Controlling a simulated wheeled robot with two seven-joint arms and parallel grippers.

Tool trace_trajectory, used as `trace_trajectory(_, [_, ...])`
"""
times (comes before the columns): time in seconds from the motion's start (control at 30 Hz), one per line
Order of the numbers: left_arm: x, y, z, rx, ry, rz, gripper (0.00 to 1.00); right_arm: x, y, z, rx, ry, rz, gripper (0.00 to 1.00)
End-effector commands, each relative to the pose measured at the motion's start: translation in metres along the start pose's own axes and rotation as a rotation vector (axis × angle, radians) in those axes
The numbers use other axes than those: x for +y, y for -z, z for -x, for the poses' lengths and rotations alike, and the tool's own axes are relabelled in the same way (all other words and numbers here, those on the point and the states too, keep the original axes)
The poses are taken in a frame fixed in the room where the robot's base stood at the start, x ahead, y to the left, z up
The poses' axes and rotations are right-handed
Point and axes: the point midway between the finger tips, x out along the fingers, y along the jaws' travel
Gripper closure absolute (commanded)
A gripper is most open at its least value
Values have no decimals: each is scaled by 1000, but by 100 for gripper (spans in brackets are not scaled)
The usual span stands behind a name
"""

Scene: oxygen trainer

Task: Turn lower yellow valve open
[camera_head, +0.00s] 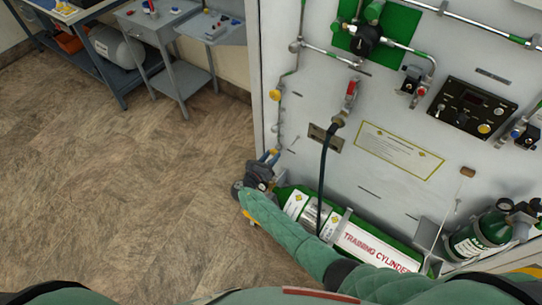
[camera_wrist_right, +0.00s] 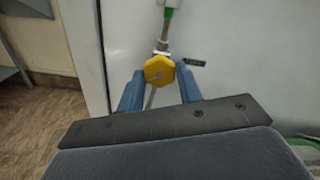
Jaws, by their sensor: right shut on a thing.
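The lower yellow valve (camera_wrist_right: 159,70) is a hexagonal yellow knob on a thin vertical pipe against the white panel. In the wrist view it sits between the two blue fingers of my right gripper (camera_wrist_right: 160,74), which is shut on it. In the head view my right gripper (camera_head: 269,157) is at the panel's lower left edge, and the knob is mostly hidden by the fingers. A higher yellow valve (camera_head: 274,95) shows on the same pipe, clear of the gripper. My left gripper is not in view.
A green training cylinder (camera_head: 375,245) lies along the panel's foot, close to my right arm. A black hose (camera_head: 322,180) hangs down the panel (camera_head: 350,95). A small green tank (camera_head: 478,237) stands at the right. The floor (camera_head: 120,180) at left is clear, with grey tables beyond.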

Motion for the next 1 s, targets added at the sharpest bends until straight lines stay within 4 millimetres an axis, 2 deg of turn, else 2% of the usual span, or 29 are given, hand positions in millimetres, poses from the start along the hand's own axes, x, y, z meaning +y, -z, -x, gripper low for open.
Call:
trace_trajectory(0.33, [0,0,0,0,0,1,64,0,0,0,0,-1,1,88])
trace_trajectory(0.37, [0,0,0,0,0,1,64,0,0,0,0,-1,1,59])
trace_trajectory(0.43, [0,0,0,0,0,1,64,0,0,0,0,-1,1,45])
trace_trajectory(0.47, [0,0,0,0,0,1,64,0,0,0,0,-1,1,43])
trace_trajectory(0.73, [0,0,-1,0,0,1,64,0,0,1,0,0,1,43])
trace_trajectory(0.87, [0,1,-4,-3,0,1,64,1,2,9,1,-1,0,43])
trace_trajectory(0.93, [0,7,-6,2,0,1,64,2,4,19,2,-2,0,43])
trace_trajectory(1.0, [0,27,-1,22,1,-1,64,2,4,30,2,-1,-1,43])
